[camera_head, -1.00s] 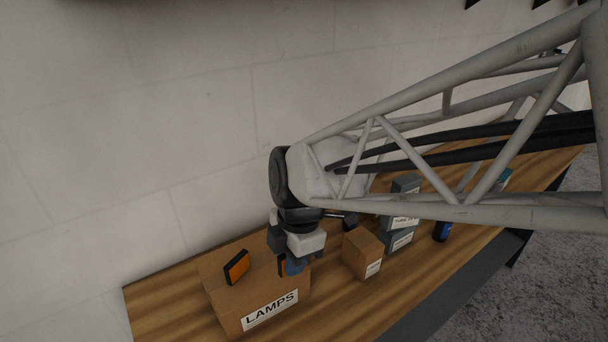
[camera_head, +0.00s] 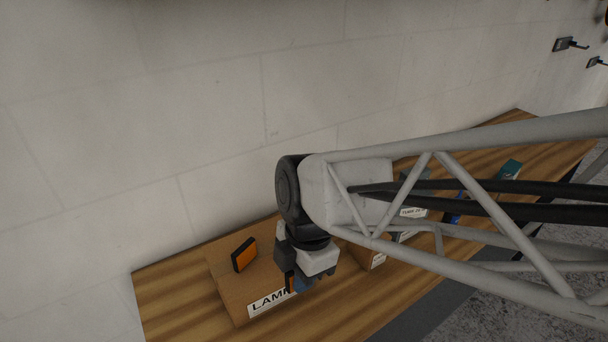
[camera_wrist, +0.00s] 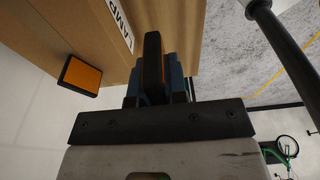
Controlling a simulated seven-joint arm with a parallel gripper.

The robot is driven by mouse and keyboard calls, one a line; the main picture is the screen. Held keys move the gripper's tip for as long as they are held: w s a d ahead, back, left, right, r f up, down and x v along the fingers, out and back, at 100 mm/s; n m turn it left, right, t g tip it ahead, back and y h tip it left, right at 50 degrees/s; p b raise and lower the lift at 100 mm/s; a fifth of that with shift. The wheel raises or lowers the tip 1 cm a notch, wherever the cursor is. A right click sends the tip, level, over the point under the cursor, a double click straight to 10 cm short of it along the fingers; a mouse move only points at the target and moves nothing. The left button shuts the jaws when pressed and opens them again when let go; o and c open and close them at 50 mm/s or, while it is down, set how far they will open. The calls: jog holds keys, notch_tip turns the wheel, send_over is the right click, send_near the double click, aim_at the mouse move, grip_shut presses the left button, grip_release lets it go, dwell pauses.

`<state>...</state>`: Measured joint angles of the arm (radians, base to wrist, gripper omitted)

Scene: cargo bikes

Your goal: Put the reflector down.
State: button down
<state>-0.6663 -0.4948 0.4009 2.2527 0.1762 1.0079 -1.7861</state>
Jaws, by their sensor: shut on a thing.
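My gripper (camera_head: 298,284) is shut on an orange reflector with a dark housing (camera_wrist: 152,62). Its blue fingers clasp it from both sides in the wrist view. In the head view only a sliver of the held reflector shows, at the front right part of the brown LAMPS box (camera_head: 222,278), partly covering its label. I cannot tell whether it touches the box.
The LAMPS box stands on a wooden bench (camera_head: 165,300) against a pale wall. A smaller brown box (camera_head: 376,259) and grey-green boxes stand just to the right, partly hidden by my arm. Bare bench lies left of the LAMPS box.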

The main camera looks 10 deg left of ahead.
send_over(265, 244)
jog(key=shift+w+d+f, duration=0.15)
jog(key=shift+d+f, duration=0.05)
jog(key=shift+f, duration=0.55)
jog(key=shift+f, duration=0.1)
jog(key=shift+f, duration=1.65)
jog(key=shift+f, duration=0.15)
jog(key=c, duration=1.1)
grip_release()
jog(key=shift+c, duration=0.2)
notch_tip(265, 244, up, 12)
jog(key=w+d, duration=0.1)
jog(key=shift+w+d, duration=0.15)
